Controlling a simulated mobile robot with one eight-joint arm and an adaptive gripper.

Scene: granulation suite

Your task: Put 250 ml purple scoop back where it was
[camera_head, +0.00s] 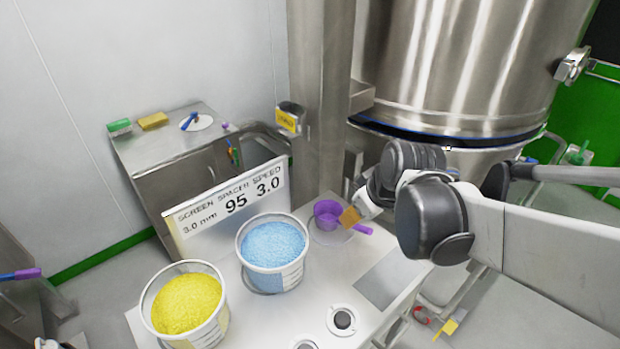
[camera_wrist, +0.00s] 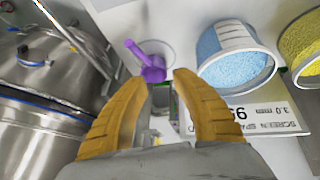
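The purple scoop (camera_head: 326,213) rests on the white table by a pale round disc, right of the blue-filled bucket. Its handle points right toward my gripper. In the wrist view the scoop (camera_wrist: 153,73) shows beyond and between the fingertips, its handle pointing up and left. My gripper (camera_wrist: 161,78) has orange fingers spread apart with nothing clearly between them. In the head view one orange fingertip of my gripper (camera_head: 350,217) is very close to the scoop, partly over its handle. Whether they touch I cannot tell.
A bucket of blue granules (camera_head: 272,247) and a bucket of yellow granules (camera_head: 187,303) stand on the table (camera_head: 310,290). A screen-and-speed sign (camera_head: 228,202) stands behind them. A metal column and a large steel vessel (camera_head: 455,70) rise behind my arm. A steel cabinet stands back left.

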